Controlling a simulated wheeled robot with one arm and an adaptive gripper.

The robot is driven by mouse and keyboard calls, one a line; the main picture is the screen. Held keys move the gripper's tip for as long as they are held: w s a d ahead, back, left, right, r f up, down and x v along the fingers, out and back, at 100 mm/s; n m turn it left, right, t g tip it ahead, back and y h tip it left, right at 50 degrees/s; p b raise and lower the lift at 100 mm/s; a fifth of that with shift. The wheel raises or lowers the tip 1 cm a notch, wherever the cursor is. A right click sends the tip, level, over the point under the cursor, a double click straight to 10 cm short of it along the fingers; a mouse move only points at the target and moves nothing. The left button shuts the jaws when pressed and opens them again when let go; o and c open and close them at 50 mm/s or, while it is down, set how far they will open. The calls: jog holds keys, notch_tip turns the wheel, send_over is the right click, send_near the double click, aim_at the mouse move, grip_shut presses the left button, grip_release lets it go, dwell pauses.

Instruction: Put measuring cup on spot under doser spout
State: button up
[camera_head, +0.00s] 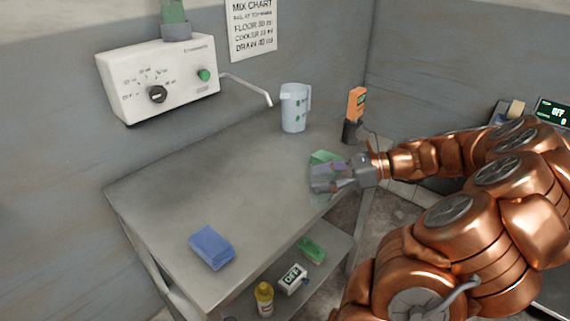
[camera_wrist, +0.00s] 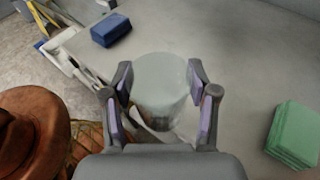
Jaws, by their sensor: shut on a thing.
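My gripper (camera_head: 335,178) is shut on a clear, nearly colourless cup (camera_head: 321,196), which I take as the measuring cup, at the right front edge of the steel counter (camera_head: 215,190). In the wrist view the cup (camera_wrist: 160,82) sits between the two fingers (camera_wrist: 161,103). I cannot tell whether its base touches the counter. The white doser (camera_head: 160,78) hangs on the back wall, with a dial and green button. Its thin spout (camera_head: 268,98) reaches right and bends down over the back of the counter. No marked spot shows clearly beneath it.
A translucent jug (camera_head: 293,108) with green marks stands right of the spout. A green pad stack (camera_wrist: 295,135) lies near my gripper. A blue sponge (camera_head: 211,248) lies at the front left. The counter's middle is clear.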

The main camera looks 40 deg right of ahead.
jog(key=shift+w+m+t+h+b, duration=2.4)
jog(key=shift+w+m+h, duration=1.55)
jog(key=shift+w, duration=3.5)
jog(key=shift+w+d+f+p, duration=0.35)
jog(key=shift+w+d+f, duration=0.5)
jog(key=shift+w, duration=1.55)
jog(key=shift+w+d+f+p, duration=0.3)
jog(key=shift+w+d+f, duration=0.55)
jog(key=shift+w, duration=1.6)
jog(key=shift+w+d+f+p, duration=0.35)
jog(key=shift+w+d+f, duration=0.5)
jog(key=shift+w, duration=1.55)
jog(key=shift+d, duration=0.15)
jog(key=o, duration=1)
jog(key=shift+r, duration=0.1)
jog(key=shift+o, duration=0.2)
